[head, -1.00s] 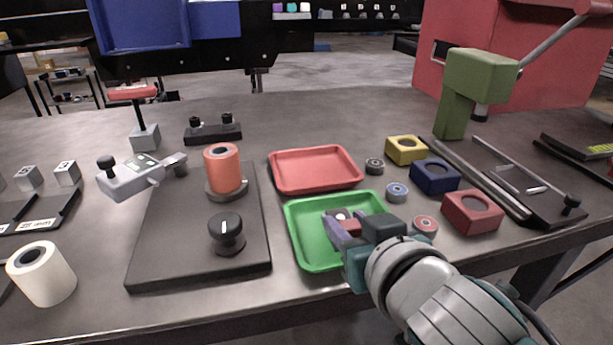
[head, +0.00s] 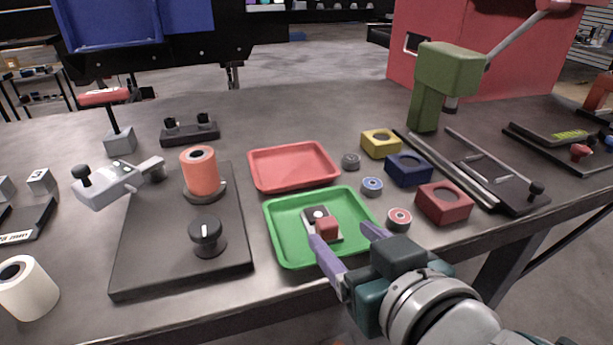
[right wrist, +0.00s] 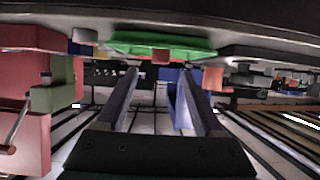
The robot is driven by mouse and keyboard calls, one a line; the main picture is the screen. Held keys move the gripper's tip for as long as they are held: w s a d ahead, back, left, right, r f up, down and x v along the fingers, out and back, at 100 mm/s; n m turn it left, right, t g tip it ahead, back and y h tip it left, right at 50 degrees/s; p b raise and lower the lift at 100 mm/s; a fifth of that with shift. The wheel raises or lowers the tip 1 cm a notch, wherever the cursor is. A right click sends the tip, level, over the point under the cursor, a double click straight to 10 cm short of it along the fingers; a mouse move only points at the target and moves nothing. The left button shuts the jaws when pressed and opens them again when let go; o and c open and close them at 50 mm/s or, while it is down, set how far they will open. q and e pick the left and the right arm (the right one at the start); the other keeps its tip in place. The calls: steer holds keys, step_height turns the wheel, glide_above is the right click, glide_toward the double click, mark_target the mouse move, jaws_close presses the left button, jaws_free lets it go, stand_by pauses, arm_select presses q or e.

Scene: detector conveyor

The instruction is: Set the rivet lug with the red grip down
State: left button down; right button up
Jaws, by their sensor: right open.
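The rivet lug (head: 313,215), a small grey plate with a red block grip (head: 327,228), lies in the green tray (head: 276,244). The red grip also shows in the right wrist view (right wrist: 161,56), in front of the green tray (right wrist: 190,43). My right gripper (head: 341,236) is open and empty. Its two purple fingers are spread at the tray's near right side, apart from the lug by a small gap. The fingers also show spread in the right wrist view (right wrist: 152,74). My left gripper is not in view.
A red tray (head: 293,167) lies behind the green one. Small rings and yellow, blue (head: 408,168) and red (head: 444,203) blocks stand to the right, before a green press (head: 440,85). A dark plate with an orange roll (head: 200,172) and black knob (head: 207,236) lies left.

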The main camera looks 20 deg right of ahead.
steer(key=s+d+g, duration=0.2)
steer(key=s+g, duration=0.3)
steer(key=s, duration=0.4)
steer(key=s+d+n+g, duration=0.1)
steer(key=s+d+g, duration=0.2)
steer(key=s, duration=0.7)
steer(key=shift+s+r+n+g, duration=0.2)
steer(key=shift+n+g, duration=0.1)
steer(key=shift+g, duration=0.7)
